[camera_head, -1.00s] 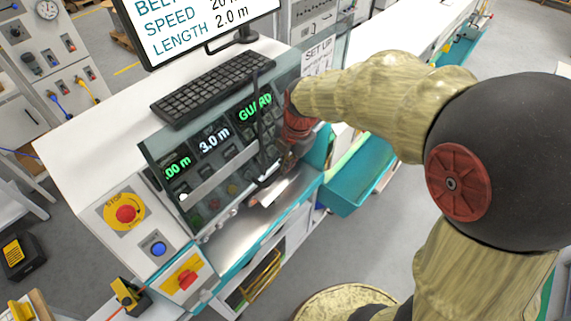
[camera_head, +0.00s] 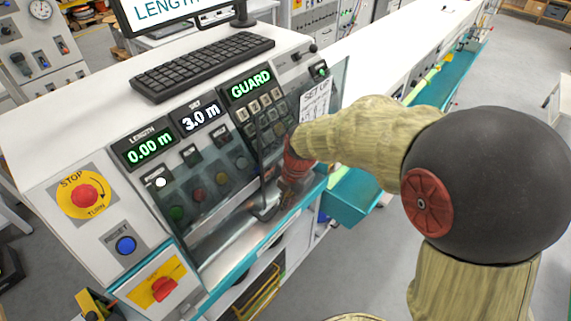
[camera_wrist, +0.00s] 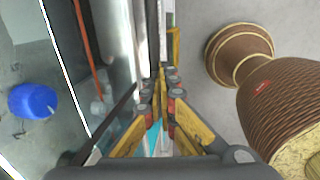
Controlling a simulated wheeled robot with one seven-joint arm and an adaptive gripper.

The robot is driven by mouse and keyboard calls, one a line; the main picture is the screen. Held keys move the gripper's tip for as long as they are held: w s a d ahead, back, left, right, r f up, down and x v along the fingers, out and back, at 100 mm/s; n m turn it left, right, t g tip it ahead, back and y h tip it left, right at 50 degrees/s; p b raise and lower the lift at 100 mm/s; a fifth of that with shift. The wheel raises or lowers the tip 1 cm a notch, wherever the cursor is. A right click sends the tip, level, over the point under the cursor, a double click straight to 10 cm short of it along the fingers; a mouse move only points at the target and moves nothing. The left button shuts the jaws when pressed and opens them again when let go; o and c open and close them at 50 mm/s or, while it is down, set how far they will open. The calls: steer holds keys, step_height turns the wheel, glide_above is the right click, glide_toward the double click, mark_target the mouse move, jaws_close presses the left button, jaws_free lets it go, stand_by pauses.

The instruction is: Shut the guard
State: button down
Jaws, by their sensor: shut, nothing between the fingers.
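The guard (camera_head: 215,208) is a clear sheet at the front of the white console, with the lit displays and coloured buttons showing behind or above it. A thin dark bar (camera_head: 257,165) stands upright in front of the controls. My gripper (camera_head: 268,207) is low at the right part of the guard, close to it. I cannot tell whether it touches. In the wrist view my fingers (camera_wrist: 165,82) are together with nothing between them, beside a clear, shiny surface. How far the guard is tilted is hard to tell. One display (camera_head: 249,86) reads GUARD in green.
A red stop button (camera_head: 84,196), a blue button (camera_head: 125,244) and a red switch (camera_head: 163,288) are on the console's left. A keyboard (camera_head: 203,66) lies on top. A teal trough (camera_head: 352,197) is to the right of my gripper. Grey floor lies open in front.

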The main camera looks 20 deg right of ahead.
step_height(320, 180, down, 18)
steer(key=b, duration=1.2)
steer(key=shift+f, duration=0.15)
steer(key=shift+s, duration=0.15)
